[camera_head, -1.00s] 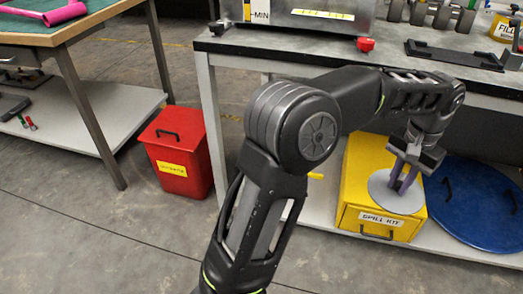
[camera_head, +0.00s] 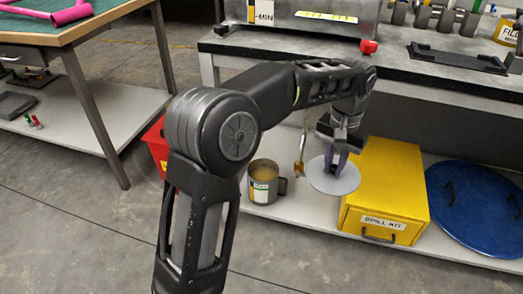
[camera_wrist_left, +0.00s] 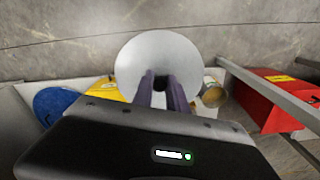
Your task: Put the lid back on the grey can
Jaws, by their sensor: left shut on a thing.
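My left gripper (camera_head: 335,170) is shut on the knob of a round pale grey lid (camera_head: 334,180), held level in the air above the lower shelf, left of the yellow box. The lid fills the middle of the left wrist view (camera_wrist_left: 160,60), under the purple fingers. The grey can (camera_head: 264,185), with a label and a side handle, stands upright and open on the lower shelf, left of the lid and apart from it. Brownish contents show inside. It also shows right of the lid in the left wrist view (camera_wrist_left: 214,96). My right gripper is not in view.
A yellow spill kit box (camera_head: 390,190) and a blue disc (camera_head: 475,205) with handles stand on the shelf to the right. A hanging tool (camera_head: 300,165) is between can and lid. The workbench top (camera_head: 390,65) overhangs behind. A red bin (camera_head: 157,145) is partly hidden by my arm.

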